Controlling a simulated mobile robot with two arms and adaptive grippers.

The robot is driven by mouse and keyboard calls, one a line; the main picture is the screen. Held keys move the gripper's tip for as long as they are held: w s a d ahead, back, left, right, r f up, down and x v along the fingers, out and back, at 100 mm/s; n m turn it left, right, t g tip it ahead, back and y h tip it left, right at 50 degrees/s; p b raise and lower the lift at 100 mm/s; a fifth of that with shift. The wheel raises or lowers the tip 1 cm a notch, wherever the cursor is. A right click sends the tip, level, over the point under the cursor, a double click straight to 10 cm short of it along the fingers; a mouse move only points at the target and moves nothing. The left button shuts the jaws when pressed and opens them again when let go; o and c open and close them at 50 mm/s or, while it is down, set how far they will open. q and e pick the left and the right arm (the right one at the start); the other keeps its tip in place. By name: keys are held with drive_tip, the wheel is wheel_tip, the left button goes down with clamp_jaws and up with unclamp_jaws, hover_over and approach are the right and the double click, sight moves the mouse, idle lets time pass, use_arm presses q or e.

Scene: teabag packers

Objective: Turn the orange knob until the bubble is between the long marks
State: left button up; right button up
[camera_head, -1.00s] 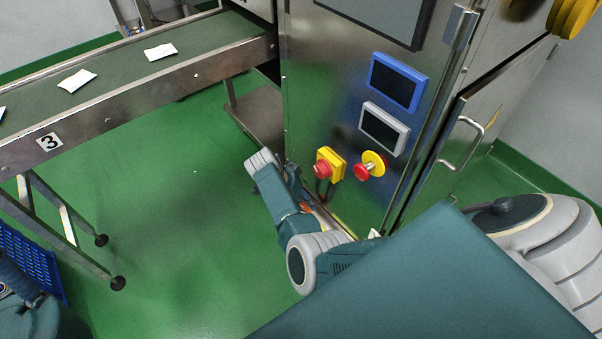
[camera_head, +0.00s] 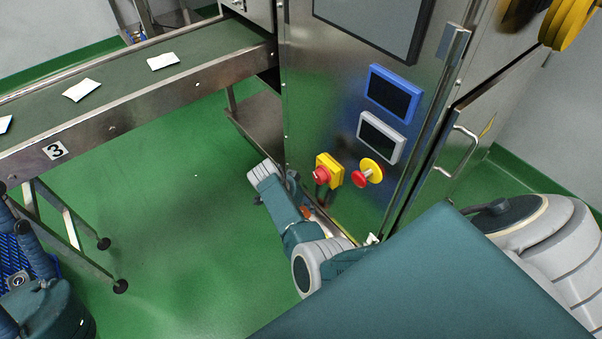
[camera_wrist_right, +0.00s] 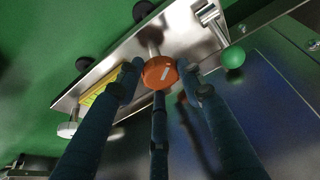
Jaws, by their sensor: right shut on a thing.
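The orange knob (camera_wrist_right: 160,71) is in the upper middle of the right wrist view, with a pale mark on its face. My right gripper (camera_wrist_right: 160,79) has its dark blue fingers closed around it. A yellow strip (camera_wrist_right: 98,88), apparently the level, lies left of the knob on a metal plate, partly behind a finger. Its bubble and long marks cannot be made out. In the head view my right arm reaches low beside the steel machine and largely hides its gripper. My left gripper (camera_head: 28,248) shows partly at the lower left edge, away from the machine; its fingertips are unclear.
The steel machine (camera_head: 305,115) carries two red buttons (camera_head: 321,174) on yellow bases and two small screens. The conveyor (camera_head: 190,77) with white teabags runs at upper left. A green ball-shaped end (camera_wrist_right: 232,57) is right of the knob. Green floor lies open below the conveyor.

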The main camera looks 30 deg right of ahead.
drive_tip(key=o, duration=1)
drive_tip(key=shift+w+d+r, duration=0.2)
drive_tip(key=shift+o, duration=0.6)
drive_tip(key=shift+s+a+f, duration=0.1)
